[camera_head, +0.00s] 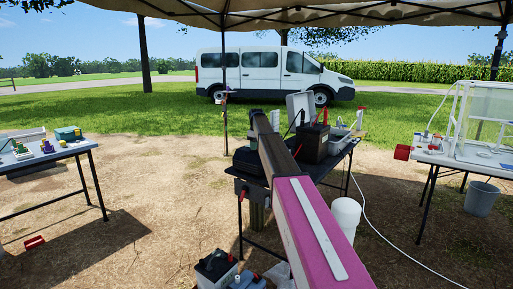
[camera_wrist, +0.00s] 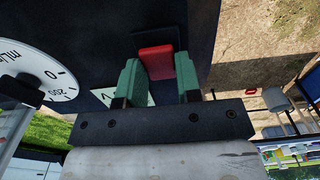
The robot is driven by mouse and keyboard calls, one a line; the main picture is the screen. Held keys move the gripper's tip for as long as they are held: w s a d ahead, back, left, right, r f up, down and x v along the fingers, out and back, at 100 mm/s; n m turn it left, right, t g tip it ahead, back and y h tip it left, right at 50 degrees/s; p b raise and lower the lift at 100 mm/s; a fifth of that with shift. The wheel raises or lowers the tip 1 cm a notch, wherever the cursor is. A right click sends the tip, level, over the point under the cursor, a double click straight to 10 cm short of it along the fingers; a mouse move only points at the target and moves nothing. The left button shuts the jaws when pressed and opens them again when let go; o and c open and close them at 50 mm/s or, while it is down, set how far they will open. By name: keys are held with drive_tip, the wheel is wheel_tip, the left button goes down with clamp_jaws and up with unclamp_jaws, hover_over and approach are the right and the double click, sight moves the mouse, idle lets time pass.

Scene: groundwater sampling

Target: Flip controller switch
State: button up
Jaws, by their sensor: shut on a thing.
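In the wrist view a red switch (camera_wrist: 157,62) stands out from the dark controller panel (camera_wrist: 95,30). My gripper (camera_wrist: 158,80) has its two green fingers on either side of the switch, shut on it. A white round dial (camera_wrist: 42,72) sits on the panel at the left, and a pale label with a letter on it is partly hidden behind the left finger. In the head view my arm reaches to the middle table and hides the gripper and the switch. A dark box (camera_head: 247,161) shows there, just left of my arm.
On the middle table, right of my arm, stands a black box (camera_head: 313,143) with red and black tops. A white cylinder (camera_head: 344,216) stands beside the table. A left table (camera_head: 45,158) and a right table with a clear tank (camera_head: 485,120) stand apart, with bare ground between.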

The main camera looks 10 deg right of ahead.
idle(0.3)
drive_tip(key=o, duration=0.9)
drive_tip(key=shift+r, duration=0.15)
wheel_tip(320, 180, up, 11)
drive_tip(key=shift+f, duration=0.2)
